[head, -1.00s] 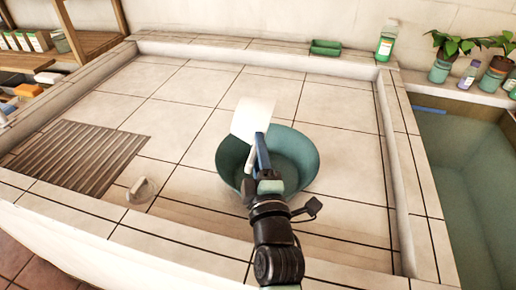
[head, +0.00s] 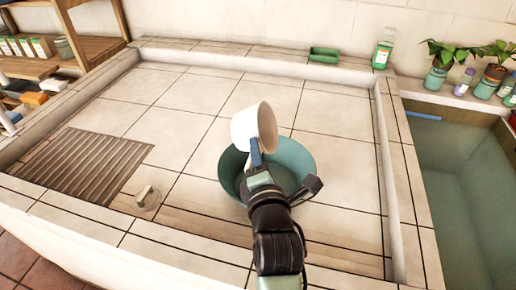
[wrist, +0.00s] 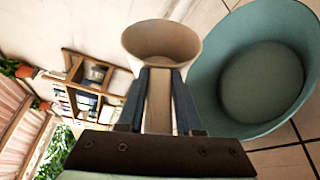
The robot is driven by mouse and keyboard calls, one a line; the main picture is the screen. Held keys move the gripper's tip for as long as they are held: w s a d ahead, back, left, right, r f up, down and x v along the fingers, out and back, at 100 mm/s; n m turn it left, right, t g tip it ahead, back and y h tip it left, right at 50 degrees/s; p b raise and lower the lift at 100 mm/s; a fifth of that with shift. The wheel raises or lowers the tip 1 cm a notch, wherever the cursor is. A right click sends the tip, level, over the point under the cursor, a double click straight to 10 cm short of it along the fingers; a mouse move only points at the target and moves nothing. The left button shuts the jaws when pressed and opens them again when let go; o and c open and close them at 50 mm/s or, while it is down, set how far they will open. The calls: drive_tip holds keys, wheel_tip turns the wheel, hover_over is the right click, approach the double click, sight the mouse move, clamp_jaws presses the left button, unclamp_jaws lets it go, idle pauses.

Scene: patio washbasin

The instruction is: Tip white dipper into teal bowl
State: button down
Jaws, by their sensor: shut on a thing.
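The white dipper (head: 244,126) is held up over the back left part of the teal bowl (head: 300,159) in the head view. It is tilted on its side, its round mouth turned to the right. My gripper (head: 256,157) is shut on the dipper's handle, which shows between the two blue fingers in the wrist view (wrist: 158,100). The dipper's cup (wrist: 160,42) shows there beside the bowl (wrist: 205,75). The bowl stands upright on the tiles, partly hidden by my arm and the dipper. I see no liquid pouring from the dipper.
A ribbed drain board (head: 83,168) and a small pale knob-like object (head: 148,198) lie to the left. A green tray (head: 324,54) and a bottle (head: 382,54) stand on the back ledge. A water-filled basin (head: 465,165) is at the right. The tiles around the bowl are mostly clear.

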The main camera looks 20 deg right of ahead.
sight(258, 136)
wheel_tip(258, 136, up, 2)
drive_tip(key=n+p, duration=0.2)
drive_tip(key=p, duration=0.2)
drive_tip(key=shift+g, duration=0.4)
drive_tip(key=r+n+g+h+p, duration=0.1)
drive_tip(key=n+p, duration=0.1)
drive_tip(key=p, duration=0.2)
drive_tip(key=shift+r, duration=0.1)
drive_tip(key=shift+n+g+h+p, duration=0.3)
drive_tip(key=shift+n+p, duration=0.25)
drive_tip(key=shift+n, duration=0.05)
drive_tip(key=r+n+p, duration=0.1)
drive_tip(key=p, duration=0.3)
drive_tip(key=shift+r+n+g+h, duration=0.3)
drive_tip(key=shift+r+g, duration=0.05)
drive_tip(key=shift+g, duration=0.05)
drive_tip(key=r+n+g+h+p, duration=0.1)
drive_tip(key=n+p, duration=0.1)
drive_tip(key=p, duration=0.1)
drive_tip(key=shift+a+r+p, duration=0.1)
drive_tip(key=shift+r+p, duration=0.05)
drive_tip(key=shift+p, duration=0.2)
drive_tip(key=shift+n+h+p, duration=0.3)
drive_tip(key=shift+n+p, duration=0.05)
drive_tip(key=shift+n, duration=0.15)
